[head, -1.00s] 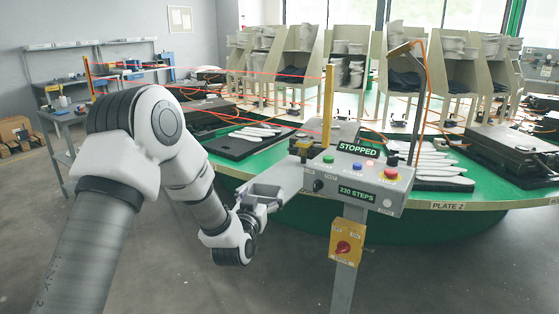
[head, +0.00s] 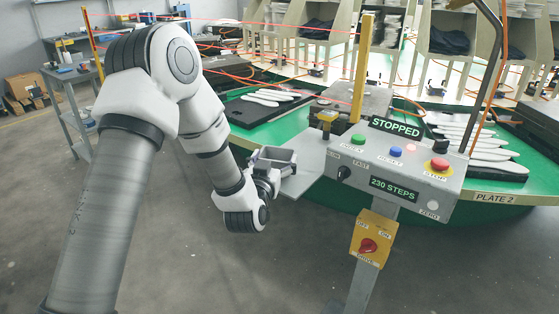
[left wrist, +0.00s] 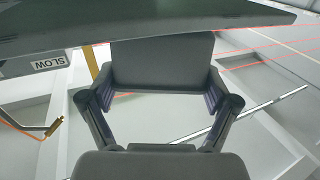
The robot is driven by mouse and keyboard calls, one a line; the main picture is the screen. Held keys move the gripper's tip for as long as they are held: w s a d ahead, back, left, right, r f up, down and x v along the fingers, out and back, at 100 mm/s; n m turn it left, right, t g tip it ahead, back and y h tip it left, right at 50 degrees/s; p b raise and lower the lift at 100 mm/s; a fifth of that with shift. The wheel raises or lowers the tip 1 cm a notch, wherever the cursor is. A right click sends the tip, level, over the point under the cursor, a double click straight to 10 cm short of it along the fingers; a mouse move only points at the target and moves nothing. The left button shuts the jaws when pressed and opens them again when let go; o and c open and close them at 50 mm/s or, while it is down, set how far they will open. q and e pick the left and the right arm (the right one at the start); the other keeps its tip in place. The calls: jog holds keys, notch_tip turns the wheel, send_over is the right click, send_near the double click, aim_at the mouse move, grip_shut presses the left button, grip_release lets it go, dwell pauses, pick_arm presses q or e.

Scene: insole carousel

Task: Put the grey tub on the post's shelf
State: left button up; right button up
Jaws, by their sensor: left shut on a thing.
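The grey tub (head: 272,153) is a small open box, held upright at the left end of the post's shelf (head: 302,182). The shelf is a flat grey plate on the left side of the control box. My left gripper (head: 266,180) is shut on the tub, left of the shelf. In the left wrist view the tub (left wrist: 162,65) sits between the fingers, and a dark plate edge (left wrist: 150,22) crosses above it. Whether the tub touches the shelf I cannot tell. My right gripper is not in view.
The control box (head: 385,165) on the post reads STOPPED and 230 STEPS. A yellow switch box (head: 372,238) is below it. The green carousel table (head: 262,135) with insoles lies behind. A yellow upright (head: 362,70) rises behind the shelf. The floor in front is clear.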

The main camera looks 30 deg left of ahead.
pick_arm(q)
jog(key=shift+w+f, duration=0.45)
jog(key=shift+f, duration=0.15)
jog(key=o, duration=0.9)
jog(key=shift+s, duration=0.15)
jog(key=shift+s+r, duration=0.2)
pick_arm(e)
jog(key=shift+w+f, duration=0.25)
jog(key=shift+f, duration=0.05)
pick_arm(q)
jog(key=shift+w+f, duration=0.1)
